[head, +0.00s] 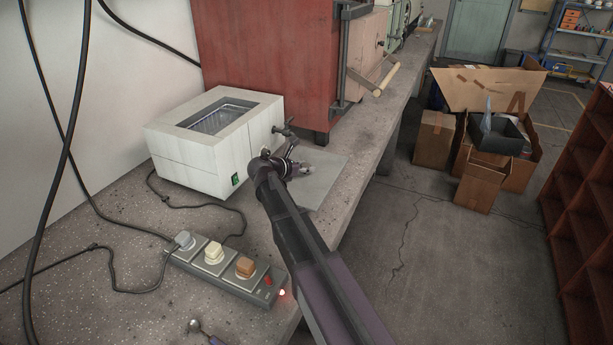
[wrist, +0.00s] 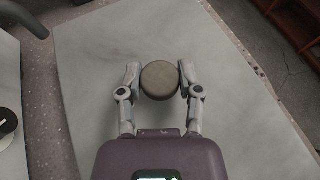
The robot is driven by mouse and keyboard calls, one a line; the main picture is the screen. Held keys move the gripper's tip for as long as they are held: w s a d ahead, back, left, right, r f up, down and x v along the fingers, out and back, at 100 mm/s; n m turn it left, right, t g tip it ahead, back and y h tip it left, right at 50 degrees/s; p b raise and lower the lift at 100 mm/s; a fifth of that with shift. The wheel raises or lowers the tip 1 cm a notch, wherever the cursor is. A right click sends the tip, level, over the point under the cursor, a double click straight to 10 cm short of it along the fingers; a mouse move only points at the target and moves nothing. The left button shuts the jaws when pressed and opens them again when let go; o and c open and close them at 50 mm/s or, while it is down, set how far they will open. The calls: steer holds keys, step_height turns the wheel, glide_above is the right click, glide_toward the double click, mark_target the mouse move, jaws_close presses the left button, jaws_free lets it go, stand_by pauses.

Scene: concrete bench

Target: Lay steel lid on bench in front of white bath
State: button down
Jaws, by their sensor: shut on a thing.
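The white bath (head: 222,168) stands on the bench against the wall, its top opening uncovered. The steel lid (head: 326,178) is a flat grey sheet in front of the bath, level with and at or very close to the bench top; whether it touches cannot be told. In the wrist view the lid (wrist: 235,125) fills most of the picture, with a round grey-brown knob (wrist: 160,80) on it. My gripper (head: 303,168) is above the lid. In the wrist view my gripper (wrist: 160,78) has its fingers shut on the knob's two sides.
A red cabinet (head: 265,60) stands behind the bath. A power strip (head: 225,268) with plugs and cables lies nearer on the bench (head: 120,290). A small tap-like handle (head: 284,129) is beside the bath. The bench edge is right of the lid, with floor and cardboard boxes (head: 484,185) beyond.

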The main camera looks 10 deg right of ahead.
mark_target(302, 175)
steer(key=shift+f, duration=0.15)
steer(key=shift+f+b, duration=1.65)
steer(key=shift+b, duration=0.1)
steer(key=shift+f, duration=0.1)
steer(key=shift+c, duration=1.4)
jaws_free()
steer(key=shift+r, duration=0.2)
steer(key=shift+s+a+r, duration=0.1)
steer(key=shift+a, duration=0.1)
steer(key=p+v, duration=0.4)
steer(key=v, duration=0.5)
steer(key=shift+s+a+r, duration=0.2)
steer(key=shift+a, duration=0.05)
steer(key=shift+p+v, duration=0.3)
steer(key=shift+v, duration=0.6)
steer(key=shift+f, duration=0.1)
